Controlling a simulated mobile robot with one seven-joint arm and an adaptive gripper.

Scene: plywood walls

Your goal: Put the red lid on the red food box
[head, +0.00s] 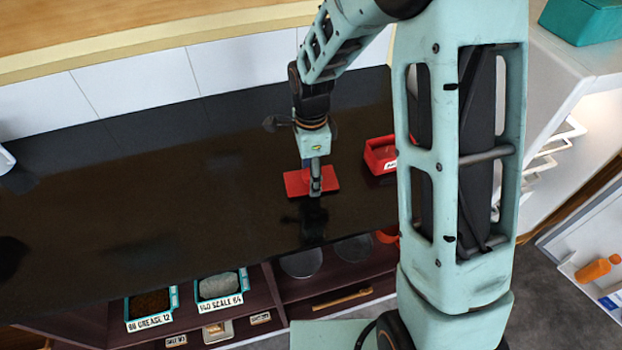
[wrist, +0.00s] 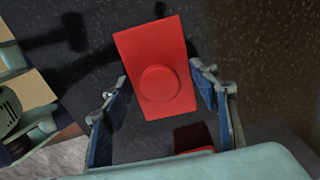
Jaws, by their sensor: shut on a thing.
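The red lid (head: 297,184) is a flat red rectangle at my gripper (head: 316,184), over the dark counter. In the wrist view the lid (wrist: 152,50) shows its round raised knob between the two fingers of my gripper (wrist: 163,98). My gripper is shut on the lid. How high the lid is above the counter is hard to tell. The red food box (head: 377,160) stands on the counter to the right of the lid, partly hidden by my arm. A red piece at the bottom of the wrist view (wrist: 196,151) is mostly hidden; I cannot tell surely what it is.
The dark counter (head: 150,205) is clear to the left of my gripper. Below its front edge, a shelf holds labelled bins, one of them a brown-filled bin (head: 150,304) and one a grey-filled bin (head: 220,287). A white tiled wall (head: 130,85) runs behind the counter.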

